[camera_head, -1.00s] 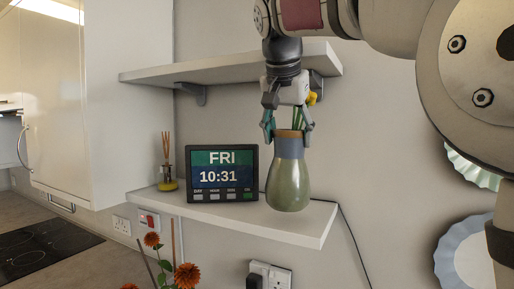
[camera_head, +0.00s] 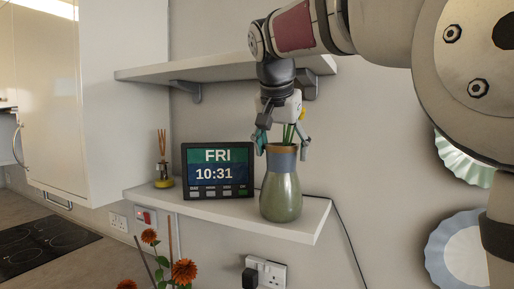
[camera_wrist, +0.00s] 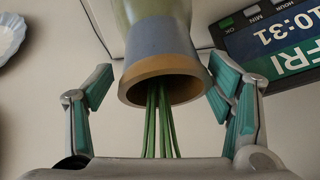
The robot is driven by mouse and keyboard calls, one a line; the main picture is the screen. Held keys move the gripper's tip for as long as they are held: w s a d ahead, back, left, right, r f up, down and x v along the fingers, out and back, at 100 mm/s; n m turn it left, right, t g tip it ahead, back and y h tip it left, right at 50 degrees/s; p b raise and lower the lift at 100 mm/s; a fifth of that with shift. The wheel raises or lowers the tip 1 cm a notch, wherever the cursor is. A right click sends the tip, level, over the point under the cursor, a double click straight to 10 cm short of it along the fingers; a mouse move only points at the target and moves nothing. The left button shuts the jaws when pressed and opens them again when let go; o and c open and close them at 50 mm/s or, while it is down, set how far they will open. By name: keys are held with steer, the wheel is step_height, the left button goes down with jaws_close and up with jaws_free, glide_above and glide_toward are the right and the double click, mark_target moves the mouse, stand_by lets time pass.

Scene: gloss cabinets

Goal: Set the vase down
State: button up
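The vase (camera_head: 281,195), green with a blue-grey neck and a brown rim, stands upright on the lower white shelf (camera_head: 230,210), right of the clock. Green stems (camera_head: 288,132) rise from its mouth between my fingers. My gripper (camera_head: 283,143) is above and around the vase's neck, pointing down, with its fingers spread. The flower heads are hidden by my gripper.
A digital clock (camera_head: 218,171) is close on the vase's left, with a reed diffuser (camera_head: 163,172) beyond it. An upper shelf (camera_head: 220,68) is above. Orange flowers (camera_head: 184,270) stand below in front, and plates (camera_head: 460,250) hang at right.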

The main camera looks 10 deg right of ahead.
stand_by(0.3)
steer(key=v, duration=1.2)
steer(key=s+d+f+n+y, duration=0.1)
steer(key=s+d+f+n, duration=0.1)
steer(key=s+f, duration=1)
steer(key=s+d+f+n+y, duration=0.1)
steer(key=s+d+f+n, duration=0.2)
steer(key=s+f, duration=0.9)
step_height(320, 180, down, 6)
steer(key=shift+s+f+n+y, duration=0.2)
steer(key=shift+s+n+y, duration=0.1)
steer(key=shift+n, duration=0.9)
steer(key=shift+d, duration=0.1)
